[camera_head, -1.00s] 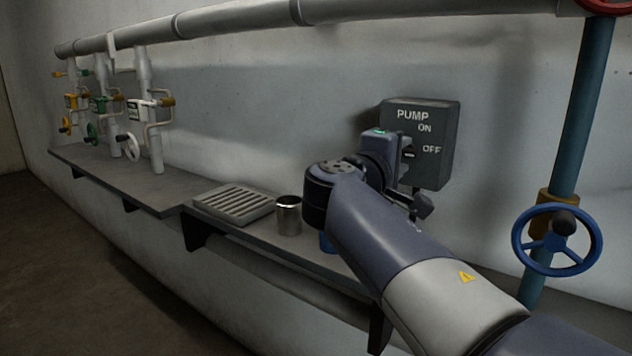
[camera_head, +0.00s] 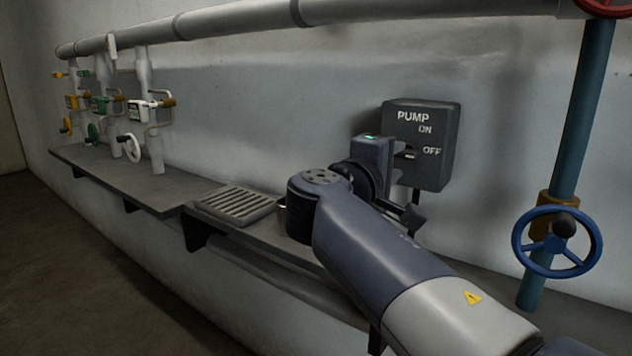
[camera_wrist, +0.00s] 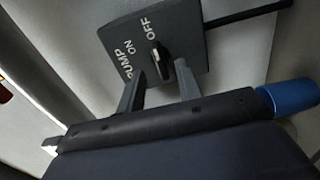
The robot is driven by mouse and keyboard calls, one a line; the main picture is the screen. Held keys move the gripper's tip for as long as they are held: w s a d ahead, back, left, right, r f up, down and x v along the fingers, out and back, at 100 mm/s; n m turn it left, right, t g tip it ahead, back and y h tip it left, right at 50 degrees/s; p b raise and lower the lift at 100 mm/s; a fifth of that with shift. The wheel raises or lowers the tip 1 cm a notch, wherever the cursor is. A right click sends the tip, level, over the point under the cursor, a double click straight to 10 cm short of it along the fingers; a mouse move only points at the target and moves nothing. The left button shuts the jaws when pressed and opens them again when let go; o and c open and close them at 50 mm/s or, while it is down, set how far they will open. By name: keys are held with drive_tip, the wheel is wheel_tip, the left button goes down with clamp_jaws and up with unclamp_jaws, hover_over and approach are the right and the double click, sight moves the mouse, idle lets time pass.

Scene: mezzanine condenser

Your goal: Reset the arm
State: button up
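My gripper (camera_wrist: 160,88) shows in the wrist view with its two fingers spread apart and nothing between them. The fingers point at the dark grey pump switch box (camera_wrist: 150,30), marked PUMP, ON and OFF. The box's black switch knob (camera_wrist: 160,57) lies just beyond the fingertips and seems apart from them. In the head view the pump switch box (camera_head: 432,160) is on the wall, and my arm reaches up to its left side. My wrist hides part of the gripper there.
A blue handwheel (camera_head: 557,240) sits on a teal pipe at right. A shelf (camera_head: 130,185) along the wall bears a slotted grey tray (camera_head: 238,204). A blue object (camera_wrist: 290,96) shows in the wrist view. Valves with handwheels (camera_head: 130,148) stand at left.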

sight(404, 153)
drive_tip(key=v, duration=0.6)
drive_tip(key=x, duration=1)
drive_tip(key=shift+w+d+r, duration=0.15)
drive_tip(key=shift+w+d, duration=0.05)
drive_tip(key=shift+w, duration=0.1)
drive_tip(key=shift+s+a+r+n+p, duration=0.1)
drive_tip(key=shift+s+r+n+p, duration=0.1)
drive_tip(key=shift+n+p, duration=0.75)
drive_tip(key=n+p, duration=0.2)
drive_tip(key=p, duration=0.1)
drive_tip(key=shift+w+p, duration=0.1)
drive_tip(key=shift+p, duration=0.25)
drive_tip(key=n+p, duration=0.4)
drive_tip(key=shift+p, duration=0.4)
drive_tip(key=shift+f+n+p, duration=0.1)
drive_tip(key=shift+n+p, duration=0.25)
drive_tip(key=shift+p, duration=0.1)
